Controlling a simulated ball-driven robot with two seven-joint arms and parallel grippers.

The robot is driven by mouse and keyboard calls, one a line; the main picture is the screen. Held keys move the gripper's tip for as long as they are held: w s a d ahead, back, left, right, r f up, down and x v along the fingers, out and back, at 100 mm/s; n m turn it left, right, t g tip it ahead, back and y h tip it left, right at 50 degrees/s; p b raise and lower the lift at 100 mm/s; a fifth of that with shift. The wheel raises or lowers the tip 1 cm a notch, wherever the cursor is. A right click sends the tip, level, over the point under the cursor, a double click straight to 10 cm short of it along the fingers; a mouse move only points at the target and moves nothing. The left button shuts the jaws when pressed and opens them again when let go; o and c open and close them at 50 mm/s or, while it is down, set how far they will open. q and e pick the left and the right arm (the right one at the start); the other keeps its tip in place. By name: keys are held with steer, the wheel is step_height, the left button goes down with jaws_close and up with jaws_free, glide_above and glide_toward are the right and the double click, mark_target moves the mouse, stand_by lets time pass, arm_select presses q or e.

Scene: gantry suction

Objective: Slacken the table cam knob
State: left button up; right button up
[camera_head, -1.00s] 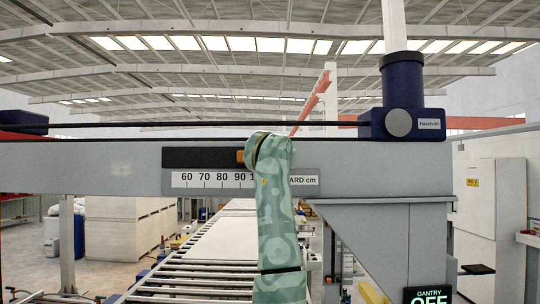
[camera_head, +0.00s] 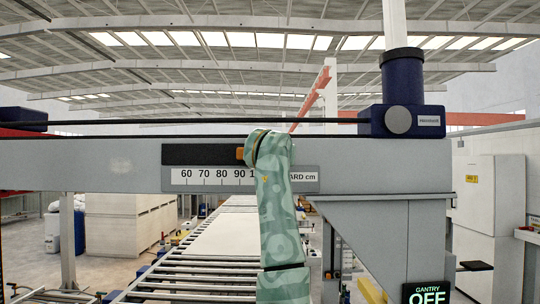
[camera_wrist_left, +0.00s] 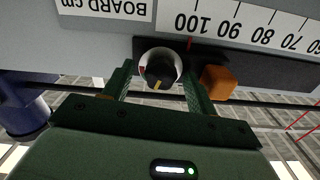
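My left gripper (camera_wrist_left: 160,88) is open, with one finger on each side of the knob. Narrow gaps seem to show between knob and fingers; contact is hard to judge. In the head view my green patterned arm stands in front of the beam (camera_head: 350,165) and hides the knob and gripper. My right gripper is not in view.
An orange block (camera_wrist_left: 217,82) sits close beside one finger; it also shows in the head view (camera_head: 240,154). The board scale (camera_head: 207,177) runs along the beam. A blue suction unit (camera_head: 403,90) stands on the beam at right. A roller conveyor (camera_head: 185,275) lies below. A sign (camera_head: 427,293) reads "GANTRY OFF".

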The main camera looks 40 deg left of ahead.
arm_select(q)
steer(key=b+v, duration=0.5)
steer(key=v, duration=1.1)
steer(key=shift+b, duration=0.3)
steer(key=shift+s+d, duration=0.1)
